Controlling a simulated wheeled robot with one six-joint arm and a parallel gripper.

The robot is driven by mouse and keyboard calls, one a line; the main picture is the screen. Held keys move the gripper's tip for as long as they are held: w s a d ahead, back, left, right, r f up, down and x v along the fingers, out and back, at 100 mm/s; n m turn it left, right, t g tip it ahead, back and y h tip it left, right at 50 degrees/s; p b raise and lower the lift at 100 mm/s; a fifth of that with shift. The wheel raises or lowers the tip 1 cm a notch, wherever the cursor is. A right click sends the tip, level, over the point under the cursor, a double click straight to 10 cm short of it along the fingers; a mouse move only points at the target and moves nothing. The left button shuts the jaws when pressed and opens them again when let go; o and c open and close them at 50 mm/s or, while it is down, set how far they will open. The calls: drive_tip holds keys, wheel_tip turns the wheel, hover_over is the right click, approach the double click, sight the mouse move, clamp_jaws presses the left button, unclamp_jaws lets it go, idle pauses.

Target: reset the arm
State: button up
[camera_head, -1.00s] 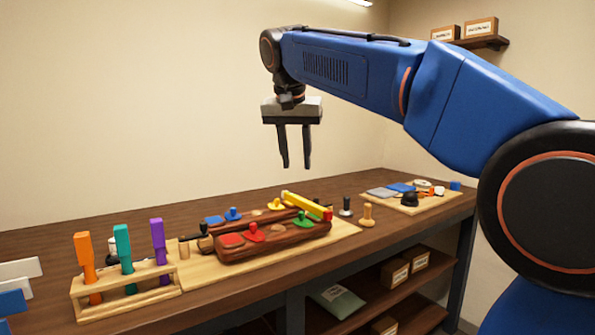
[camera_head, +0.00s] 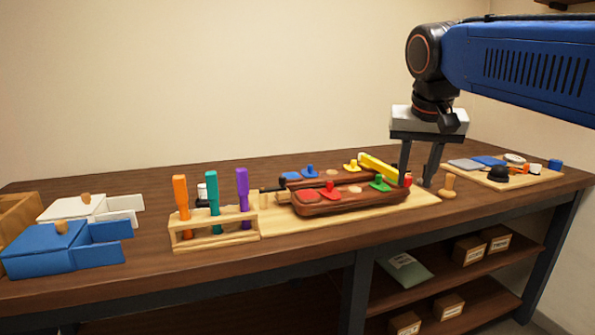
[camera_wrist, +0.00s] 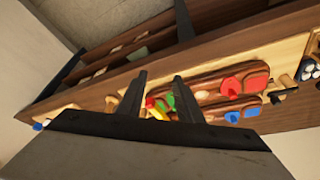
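My gripper (camera_head: 416,182) points down at the right end of the work board, with its two fingers apart and nothing visible between them. The wrist view also shows the two separated fingers (camera_wrist: 160,98). Beyond them lies the brown saddle-like block (camera_head: 345,204) with red and green knobbed pieces. A yellow bar (camera_head: 379,168) with a red end lies near the block's right end, close to the fingers in the picture. I cannot tell how high the fingertips are above the bench.
A wooden rack (camera_head: 215,235) holds orange, teal and purple tools. Blue (camera_head: 45,250) and white (camera_head: 88,209) boxes stand at the left. A wooden peg (camera_head: 447,186) stands just right of the fingers. A parts board (camera_head: 535,179) lies at the right. Shelves run below.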

drive_tip(key=s+d+f+n, duration=0.1)
drive_tip(key=s+f, duration=0.9)
drive_tip(key=f, duration=0.3)
drive_tip(key=s+d+f+n+y, duration=0.1)
drive_tip(key=s+d+f+n, duration=0.1)
drive_tip(key=s+f, duration=0.8)
wheel_tip(320, 180, down, 3)
drive_tip(key=shift+s+d+f+t, duration=0.15)
drive_tip(key=shift+d+t, duration=0.15)
